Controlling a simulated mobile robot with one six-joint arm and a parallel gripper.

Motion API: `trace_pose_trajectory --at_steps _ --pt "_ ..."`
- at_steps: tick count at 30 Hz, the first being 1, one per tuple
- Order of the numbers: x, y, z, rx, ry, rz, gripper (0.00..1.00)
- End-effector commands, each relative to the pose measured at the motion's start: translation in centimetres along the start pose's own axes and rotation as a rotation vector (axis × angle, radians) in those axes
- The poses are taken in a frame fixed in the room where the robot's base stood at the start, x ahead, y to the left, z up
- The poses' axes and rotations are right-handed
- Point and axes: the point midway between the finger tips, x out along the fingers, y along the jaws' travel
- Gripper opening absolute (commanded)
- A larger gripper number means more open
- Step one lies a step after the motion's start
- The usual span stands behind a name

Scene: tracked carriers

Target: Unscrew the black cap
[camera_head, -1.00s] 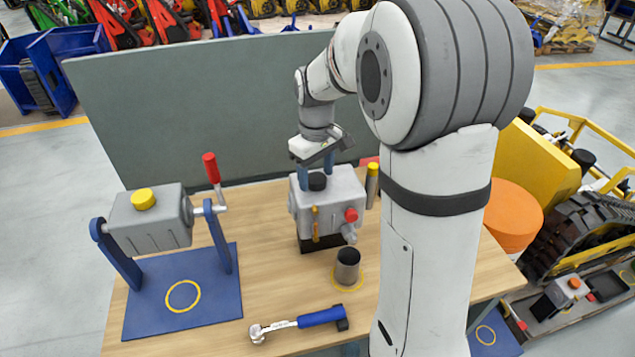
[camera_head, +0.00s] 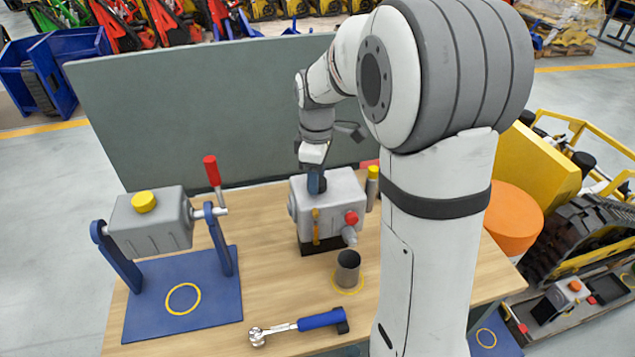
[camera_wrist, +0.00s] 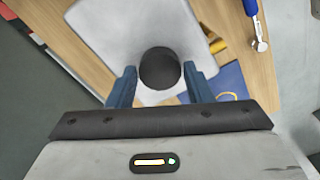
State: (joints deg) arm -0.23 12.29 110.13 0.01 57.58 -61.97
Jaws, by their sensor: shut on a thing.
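The black cap (camera_wrist: 160,68) is round and sits over the top of the grey housing (camera_head: 345,193), seen as a pale block in the wrist view (camera_wrist: 115,30). My gripper (camera_head: 317,183) reaches down from above. Its blue fingers stand on either side of the cap in the wrist view (camera_wrist: 160,84), shut on it. In the head view the near finger hides most of the cap. I cannot tell whether the cap is still threaded or slightly raised.
A red knob (camera_head: 351,217) and yellow-topped post (camera_head: 372,180) stand by the housing. A dark cup (camera_head: 347,268) sits on a yellow ring in front. A blue-handled ratchet (camera_head: 320,319) lies at the table's front. A second housing (camera_head: 150,222) hangs in a blue stand at left.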

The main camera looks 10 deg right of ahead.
Motion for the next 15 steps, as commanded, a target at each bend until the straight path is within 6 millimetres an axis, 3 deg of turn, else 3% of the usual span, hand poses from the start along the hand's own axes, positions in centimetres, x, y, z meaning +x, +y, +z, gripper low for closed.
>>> trace_pose_trajectory --at_steps 6,15 --pt "0.01 0.01 0.03 -0.243 0.0 0.0 0.3" --pt "0.02 0.03 0.05 -0.29 0.0 0.0 0.3"
